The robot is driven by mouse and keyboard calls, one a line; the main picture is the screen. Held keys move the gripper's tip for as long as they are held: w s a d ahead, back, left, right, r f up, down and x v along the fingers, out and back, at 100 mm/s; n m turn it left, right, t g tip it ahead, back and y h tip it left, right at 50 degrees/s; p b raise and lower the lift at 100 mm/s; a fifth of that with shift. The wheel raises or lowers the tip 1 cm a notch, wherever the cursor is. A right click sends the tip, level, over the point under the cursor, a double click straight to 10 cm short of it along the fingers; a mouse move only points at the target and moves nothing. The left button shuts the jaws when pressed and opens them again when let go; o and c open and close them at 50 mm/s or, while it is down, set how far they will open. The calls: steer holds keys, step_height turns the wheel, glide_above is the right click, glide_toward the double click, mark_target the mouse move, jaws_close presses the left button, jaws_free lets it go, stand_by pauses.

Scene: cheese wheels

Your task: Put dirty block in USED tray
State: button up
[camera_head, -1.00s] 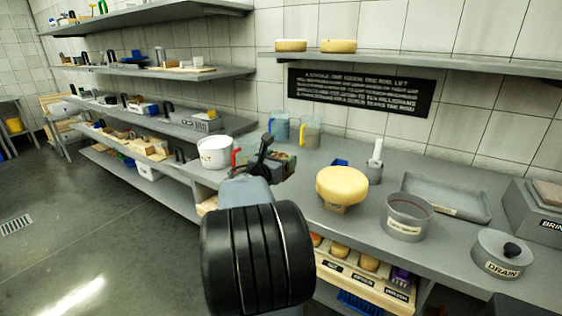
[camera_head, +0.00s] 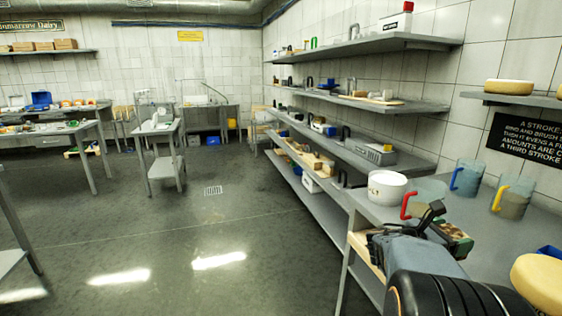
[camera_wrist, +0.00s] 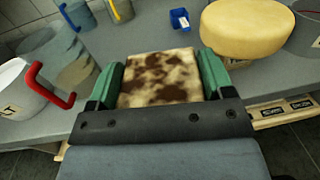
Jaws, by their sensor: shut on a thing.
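The dirty block (camera_wrist: 158,80) is cream with dark brown stains. In the wrist view it sits between the two green fingers of my gripper (camera_wrist: 158,84), which is shut on it. In the head view my gripper (camera_head: 432,230) is at the lower right, held out over the grey counter (camera_head: 492,250), and mostly hides the block. I cannot make out a tray marked USED in either current view.
A white pot (camera_head: 387,188) and jugs with red, blue (camera_head: 466,178) and yellow (camera_head: 512,198) handles stand near my gripper. A cheese wheel (camera_wrist: 242,28) and a small blue box (camera_wrist: 180,19) are beyond it. Long shelves (camera_head: 345,150) line the wall. Open floor (camera_head: 190,240) lies left.

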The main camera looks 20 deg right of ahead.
steer(key=w+a+f+n+t, duration=0.2)
steer(key=w+a+f+t, duration=0.1)
steer(key=w+a+f, duration=0.55)
steer(key=w+a+f+n+t+y, duration=0.1)
steer(key=w+a+f+n+t, duration=0.25)
steer(key=a, duration=0.65)
steer(key=w+a+f+n+t+y, duration=0.1)
steer(key=w+a+f+t+y, duration=0.2)
steer(key=a+f, duration=0.5)
steer(key=w+a+f+n+t, duration=0.3)
steer(key=a+f+t, duration=0.1)
steer(key=a, duration=0.7)
step_height(320, 180, up, 17)
steer(key=w+n+t+y+p, duration=0.1)
steer(key=n+t+y+p, duration=0.5)
steer(key=p, duration=0.7)
steer(key=y, duration=0.2)
steer(key=shift+w+d+r+y, duration=0.15)
steer(key=shift+w+d+y, duration=0.15)
steer(key=shift+d, duration=0.1)
steer(key=shift+n, duration=0.25)
